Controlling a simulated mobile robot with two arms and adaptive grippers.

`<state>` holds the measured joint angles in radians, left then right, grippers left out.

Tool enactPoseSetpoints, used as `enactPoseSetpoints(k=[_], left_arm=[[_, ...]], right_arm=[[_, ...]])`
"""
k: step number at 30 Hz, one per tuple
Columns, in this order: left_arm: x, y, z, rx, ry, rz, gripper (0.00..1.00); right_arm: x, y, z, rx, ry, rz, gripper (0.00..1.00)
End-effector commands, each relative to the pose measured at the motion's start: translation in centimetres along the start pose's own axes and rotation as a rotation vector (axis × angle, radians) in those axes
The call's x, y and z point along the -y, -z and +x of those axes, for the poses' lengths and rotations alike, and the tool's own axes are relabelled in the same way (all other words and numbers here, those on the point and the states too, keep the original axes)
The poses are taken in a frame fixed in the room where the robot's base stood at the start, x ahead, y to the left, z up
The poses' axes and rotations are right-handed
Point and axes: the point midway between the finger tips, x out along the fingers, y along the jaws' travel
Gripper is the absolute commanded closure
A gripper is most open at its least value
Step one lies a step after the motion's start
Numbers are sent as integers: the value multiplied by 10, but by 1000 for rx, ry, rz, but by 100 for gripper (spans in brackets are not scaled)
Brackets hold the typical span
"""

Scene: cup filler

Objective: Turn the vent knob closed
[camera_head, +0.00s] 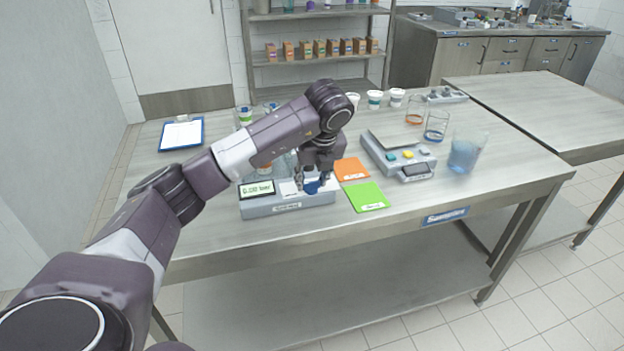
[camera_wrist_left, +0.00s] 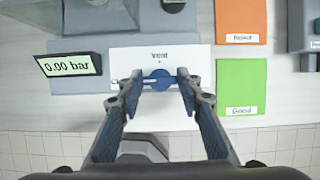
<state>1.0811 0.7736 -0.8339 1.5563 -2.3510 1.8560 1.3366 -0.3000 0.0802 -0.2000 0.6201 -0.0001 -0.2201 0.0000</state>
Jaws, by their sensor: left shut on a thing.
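The vent knob (camera_wrist_left: 158,80) is round and blue, on a white plate labelled "Vent" (camera_wrist_left: 140,62) in the left wrist view. In the head view the blue knob (camera_head: 313,187) shows under my left gripper at the right part of the grey device (camera_head: 290,207). My left gripper (camera_wrist_left: 156,84) is shut on the knob, one finger on each side; it also shows in the head view (camera_head: 312,185). A white pointer bar runs left from the knob. The display (camera_wrist_left: 68,65) reads 0.00 bar. My right gripper is not in view.
An orange "Reject" card (camera_head: 351,169) and a green "Good" card (camera_head: 367,197) lie right of the device. A grey scale-like unit (camera_head: 397,152), beakers (camera_head: 436,126) and a blue-tinted jug (camera_head: 467,152) stand farther right. A clipboard (camera_head: 182,134) lies at the back left.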

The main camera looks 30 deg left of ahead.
Motion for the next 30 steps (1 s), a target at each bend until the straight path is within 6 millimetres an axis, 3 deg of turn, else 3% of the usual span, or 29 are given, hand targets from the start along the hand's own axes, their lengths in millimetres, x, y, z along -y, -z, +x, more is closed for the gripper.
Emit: enactPoseSetpoints(k=[1, 2, 6, 17, 22, 27, 30], left_arm=[[0, -2, -1, 4, 3, -5, 91], [0, -2, -1, 4, 3, -5, 64], [0, -1, -1, 3, 2, -3, 49], [0, -1, -6, 1, 2, 0, 49], [1, -1, -33, 4, 6, -1, 49], [1, -3, -76, 7, 7, -1, 49], [0, -3, -89, 7, 4, -2, 49]], right_arm=[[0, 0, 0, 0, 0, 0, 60], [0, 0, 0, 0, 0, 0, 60], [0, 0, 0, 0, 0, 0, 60], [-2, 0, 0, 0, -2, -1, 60], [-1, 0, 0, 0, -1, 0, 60], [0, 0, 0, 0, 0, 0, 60], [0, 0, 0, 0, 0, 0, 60]])
